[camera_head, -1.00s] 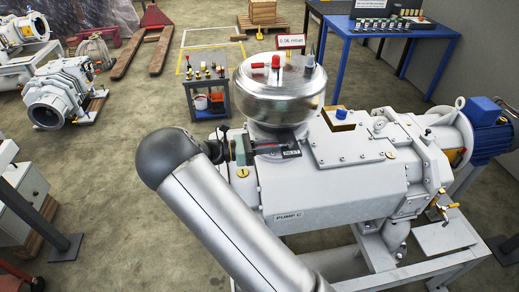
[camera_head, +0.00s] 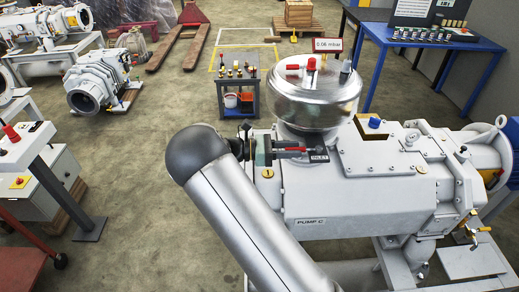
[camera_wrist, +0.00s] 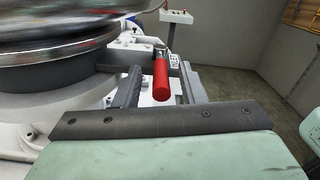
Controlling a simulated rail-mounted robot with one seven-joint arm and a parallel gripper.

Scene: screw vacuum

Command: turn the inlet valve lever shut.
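The inlet valve lever has a red grip (camera_wrist: 162,82). In the wrist view the grip lies between my gripper's two dark fingers (camera_wrist: 160,84), with visible space on both sides, so the gripper looks open around it. In the head view the lever (camera_head: 290,149) lies roughly level, pointing left from below the shiny steel dome (camera_head: 312,98) on the grey pump marked PUMP C (camera_head: 350,205). My gripper (camera_head: 264,150) is at its left end; the fingers are small there and partly hidden. A small dark label (camera_head: 318,156) is at the lever's right end.
The dome's rim and dark neck (camera_wrist: 75,75) are close on the left in the wrist view. A small cart (camera_head: 238,95) with bottles stands behind the pump. A blue table (camera_head: 440,42) is at the back right. Open floor (camera_head: 150,150) lies to the left.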

